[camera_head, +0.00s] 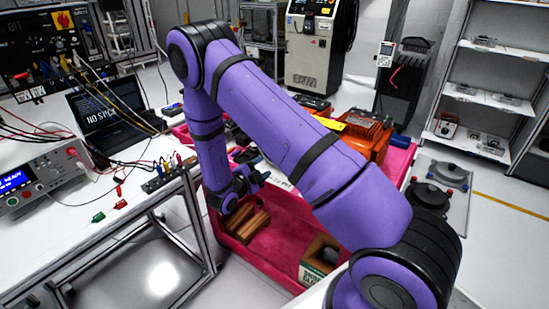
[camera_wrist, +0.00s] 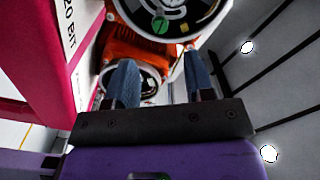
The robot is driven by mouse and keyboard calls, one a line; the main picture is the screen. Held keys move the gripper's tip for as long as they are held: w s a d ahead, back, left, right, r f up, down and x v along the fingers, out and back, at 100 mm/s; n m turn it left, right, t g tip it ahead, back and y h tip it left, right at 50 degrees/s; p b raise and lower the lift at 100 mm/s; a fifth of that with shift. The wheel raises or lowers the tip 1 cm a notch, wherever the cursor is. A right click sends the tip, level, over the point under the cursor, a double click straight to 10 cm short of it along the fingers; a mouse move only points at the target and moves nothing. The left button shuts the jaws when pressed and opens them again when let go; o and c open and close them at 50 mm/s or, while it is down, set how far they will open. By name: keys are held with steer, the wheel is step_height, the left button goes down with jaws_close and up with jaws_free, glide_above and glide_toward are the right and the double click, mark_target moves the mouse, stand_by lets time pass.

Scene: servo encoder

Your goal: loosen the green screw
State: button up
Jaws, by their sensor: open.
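The green screw (camera_wrist: 159,24) shows at the top of the wrist view, a round green head with a slot. It sits on the dark round face of the orange motor (camera_wrist: 135,47). My gripper (camera_wrist: 160,65) is open, its two blue-grey fingers apart with nothing between them. The fingertips point toward the motor and appear below the screw in that view, apart from it. In the head view the orange motor (camera_head: 368,137) stands on a red cart, partly behind my purple arm. My gripper (camera_head: 262,180) is low at the cart's left side. The screw cannot be made out there.
The red cart (camera_head: 270,243) holds brown blocks (camera_head: 245,222) and an open cardboard box (camera_head: 320,258) on its lower level. A white bench (camera_head: 45,228) with a laptop (camera_head: 105,112), power supply (camera_head: 38,178) and cables stands at left. Shelves (camera_head: 490,98) stand at right.

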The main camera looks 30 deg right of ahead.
steer(key=x, duration=0.8)
steer(key=shift+d, duration=0.15)
steer(key=shift+c, duration=0.3)
jaws_close()
